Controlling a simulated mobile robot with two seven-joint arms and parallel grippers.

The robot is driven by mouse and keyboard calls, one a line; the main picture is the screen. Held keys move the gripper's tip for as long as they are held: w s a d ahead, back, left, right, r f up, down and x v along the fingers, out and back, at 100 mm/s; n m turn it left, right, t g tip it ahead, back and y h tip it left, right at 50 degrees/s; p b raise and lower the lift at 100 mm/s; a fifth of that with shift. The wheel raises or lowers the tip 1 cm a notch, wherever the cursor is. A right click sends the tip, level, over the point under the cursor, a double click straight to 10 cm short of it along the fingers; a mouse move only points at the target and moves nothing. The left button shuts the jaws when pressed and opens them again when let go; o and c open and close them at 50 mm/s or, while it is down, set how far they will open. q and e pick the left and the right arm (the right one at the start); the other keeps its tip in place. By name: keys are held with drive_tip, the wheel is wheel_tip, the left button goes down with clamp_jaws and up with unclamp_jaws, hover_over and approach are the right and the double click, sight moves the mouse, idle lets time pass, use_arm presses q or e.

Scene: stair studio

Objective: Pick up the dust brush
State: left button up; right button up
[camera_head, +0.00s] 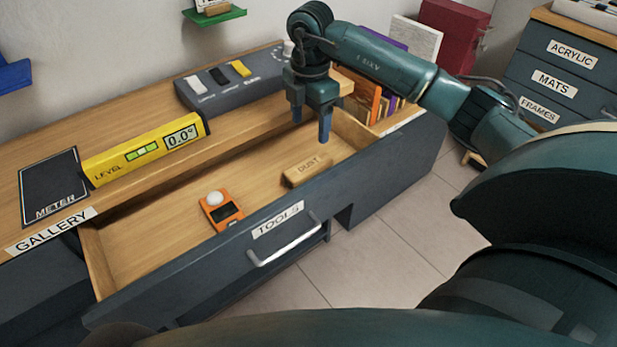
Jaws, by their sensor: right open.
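The dust brush (307,171) is a small tan block with the word DUST on it. It lies in the open drawer labelled TOOLS (215,262), near the drawer's front wall. My right gripper (311,130) hangs above the drawer, pointing down, with its fingers apart and nothing between them. It is above and a little behind the brush in the picture, not touching it. My left gripper is not in view.
An orange meter (221,211) lies in the drawer left of the brush. A yellow level (146,150), a dark METER pad (52,187) and a grey switch box (232,79) sit on the desk top behind. Books (363,97) stand right of the gripper.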

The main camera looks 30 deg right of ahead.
hover_over(308, 165)
drive_tip(key=f, duration=0.5)
drive_tip(key=f+b, duration=0.1)
drive_tip(key=f, duration=0.1)
drive_tip(key=shift+d+f, duration=0.2)
drive_tip(key=shift+d, duration=0.1)
drive_tip(key=f, duration=0.5)
drive_tip(key=shift+a+f+b, duration=0.15)
drive_tip(key=shift+a+b, duration=0.1)
drive_tip(key=shift+b, duration=0.15)
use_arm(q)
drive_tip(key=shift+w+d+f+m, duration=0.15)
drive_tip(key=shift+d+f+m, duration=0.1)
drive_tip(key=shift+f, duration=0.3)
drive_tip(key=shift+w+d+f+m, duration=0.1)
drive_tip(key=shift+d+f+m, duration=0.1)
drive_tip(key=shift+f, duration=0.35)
use_arm(e)
drive_tip(key=c, duration=1.1)
